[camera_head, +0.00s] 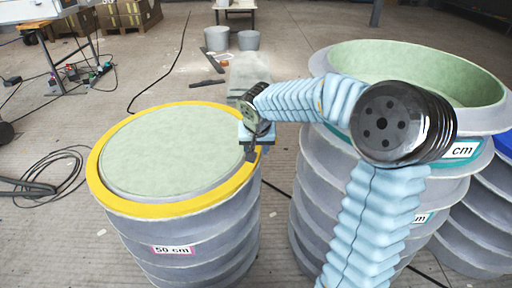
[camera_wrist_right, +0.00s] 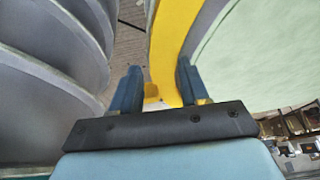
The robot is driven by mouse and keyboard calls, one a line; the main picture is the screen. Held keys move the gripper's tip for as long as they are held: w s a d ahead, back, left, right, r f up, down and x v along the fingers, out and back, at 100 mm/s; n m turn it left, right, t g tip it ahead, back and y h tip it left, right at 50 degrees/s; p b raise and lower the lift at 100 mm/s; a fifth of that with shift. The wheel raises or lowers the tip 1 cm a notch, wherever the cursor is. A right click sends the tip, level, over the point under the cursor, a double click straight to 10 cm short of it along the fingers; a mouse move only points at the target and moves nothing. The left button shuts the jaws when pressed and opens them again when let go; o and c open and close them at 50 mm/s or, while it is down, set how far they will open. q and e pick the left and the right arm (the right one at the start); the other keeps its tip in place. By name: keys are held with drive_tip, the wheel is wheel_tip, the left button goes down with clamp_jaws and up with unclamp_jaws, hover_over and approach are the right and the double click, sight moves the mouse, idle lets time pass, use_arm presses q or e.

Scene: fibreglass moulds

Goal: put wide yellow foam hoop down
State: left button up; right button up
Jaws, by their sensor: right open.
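The wide yellow foam hoop (camera_head: 99,185) lies flat around the round pale green top (camera_head: 160,150) of the grey mould stack labelled 50 cm (camera_head: 190,235). My right gripper (camera_head: 250,152) is at the right side of the hoop's rim. In the right wrist view the gripper (camera_wrist_right: 158,95) is open, and a curved stretch of the yellow hoop (camera_wrist_right: 168,50) runs between its two fingers. I cannot tell whether a finger touches the hoop. My left gripper is not in view.
A larger grey mould stack with a green inside (camera_head: 420,70) stands at the right, behind my right arm. Grey buckets (camera_head: 217,39) and a low table stand at the back. Black cables (camera_head: 45,165) lie on the floor at the left.

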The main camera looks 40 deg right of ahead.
drive_tip(key=shift+w+a, duration=0.1)
drive_tip(key=shift+a, duration=0.05)
drive_tip(key=shift+r+p, duration=0.3)
drive_tip(key=shift+p, duration=0.05)
drive_tip(key=shift+r+p, duration=0.45)
drive_tip(key=shift+p, duration=0.05)
drive_tip(key=v, duration=1.1)
drive_tip(key=shift+r, duration=0.35)
drive_tip(key=shift+a, duration=0.1)
